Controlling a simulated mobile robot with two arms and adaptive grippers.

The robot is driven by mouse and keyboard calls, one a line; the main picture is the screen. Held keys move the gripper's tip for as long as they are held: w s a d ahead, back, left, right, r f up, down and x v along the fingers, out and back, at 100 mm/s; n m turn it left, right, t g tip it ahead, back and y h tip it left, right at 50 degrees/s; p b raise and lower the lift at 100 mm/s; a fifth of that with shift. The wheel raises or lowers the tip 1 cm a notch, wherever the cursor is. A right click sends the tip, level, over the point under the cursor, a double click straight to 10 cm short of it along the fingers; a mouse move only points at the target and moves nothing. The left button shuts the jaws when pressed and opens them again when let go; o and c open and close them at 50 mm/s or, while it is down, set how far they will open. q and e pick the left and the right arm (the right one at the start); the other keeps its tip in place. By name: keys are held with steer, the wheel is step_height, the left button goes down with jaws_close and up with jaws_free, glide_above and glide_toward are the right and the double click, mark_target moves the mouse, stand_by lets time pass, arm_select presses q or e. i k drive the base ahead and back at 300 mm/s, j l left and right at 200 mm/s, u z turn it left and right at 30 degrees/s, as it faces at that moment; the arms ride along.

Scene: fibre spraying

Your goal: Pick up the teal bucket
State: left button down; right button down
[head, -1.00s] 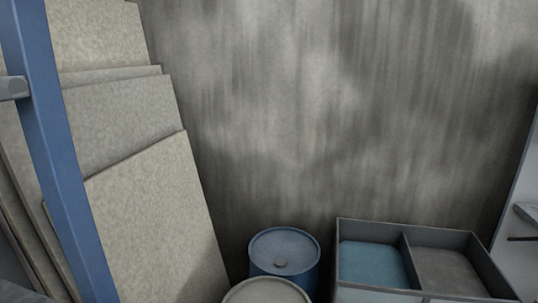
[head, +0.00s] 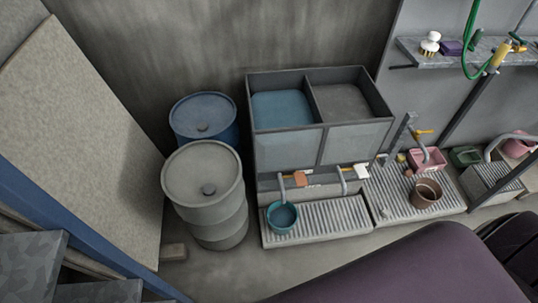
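The teal bucket (head: 282,217) stands upright on the left end of a ribbed grey drain grate (head: 335,219). It is under a spout with an orange-brown handle, in front of a two-part tank. Its open top faces up toward me. Neither of my grippers shows in the head view, so nothing is seen touching the bucket.
A grey barrel (head: 208,190) stands just left of the bucket, with a blue barrel (head: 204,119) behind it. The two-part tank (head: 319,130) rises behind the grate. A brown pot (head: 425,194) and pink basin (head: 427,159) are to the right. A dark purple surface (head: 410,270) fills the lower right.

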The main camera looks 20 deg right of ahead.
mark_target(281, 217)
steer(key=z, duration=0.85)
